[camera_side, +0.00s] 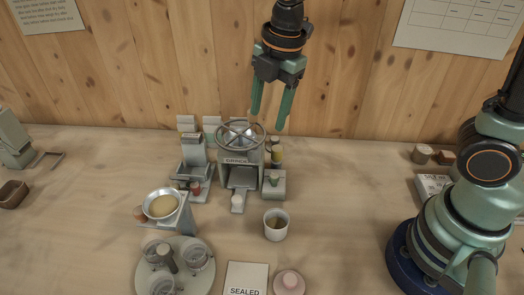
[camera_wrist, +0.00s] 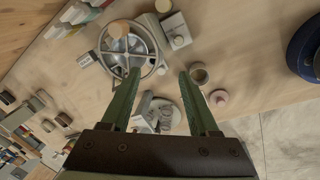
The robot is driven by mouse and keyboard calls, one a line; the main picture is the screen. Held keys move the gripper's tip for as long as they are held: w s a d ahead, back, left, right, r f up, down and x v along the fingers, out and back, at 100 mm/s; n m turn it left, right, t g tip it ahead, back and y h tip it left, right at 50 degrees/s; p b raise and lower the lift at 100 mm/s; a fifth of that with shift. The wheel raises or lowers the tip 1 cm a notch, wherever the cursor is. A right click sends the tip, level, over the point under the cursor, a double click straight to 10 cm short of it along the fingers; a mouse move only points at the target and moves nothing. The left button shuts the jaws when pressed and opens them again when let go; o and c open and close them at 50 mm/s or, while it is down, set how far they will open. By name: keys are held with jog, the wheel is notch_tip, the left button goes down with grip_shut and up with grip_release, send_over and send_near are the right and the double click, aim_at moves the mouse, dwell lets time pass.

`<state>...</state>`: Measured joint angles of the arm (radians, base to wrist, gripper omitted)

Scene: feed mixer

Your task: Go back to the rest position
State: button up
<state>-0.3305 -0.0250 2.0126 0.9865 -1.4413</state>
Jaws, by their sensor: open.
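My gripper (camera_side: 270,108) is open and hangs in the air above and behind the feed mixer, its two green fingers pointing down and apart. Nothing is between the fingers. The wrist view shows the same gripper (camera_wrist: 160,90) with the bench far below it. The mixer (camera_side: 238,172) stands mid-bench with a round spoked wheel (camera_side: 240,137) on top. In the wrist view the wheel (camera_wrist: 128,50) lies beyond the fingertips. My gripper touches nothing.
A cup (camera_side: 276,224) with dark contents stands right of the mixer. A pan (camera_side: 162,204) sits on a stand at left. A round tray (camera_side: 206,280) holds clear jars in front. A SEALED card (camera_side: 246,276) and a pink lidded pot (camera_side: 289,282) are at the front edge.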

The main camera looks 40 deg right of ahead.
jog(key=s+d+r+m+t, duration=0.2)
jog(key=d+m, duration=0.4)
jog(key=m, duration=0.4)
jog(key=s+d+r+m+t, duration=0.1)
jog(key=s+d+m, duration=0.4)
jog(key=m, duration=0.5)
jog(key=shift+s+d+r+t+h, duration=0.2)
jog(key=shift+d+r+t+h, duration=0.1)
jog(key=shift+d+r+t, duration=0.25)
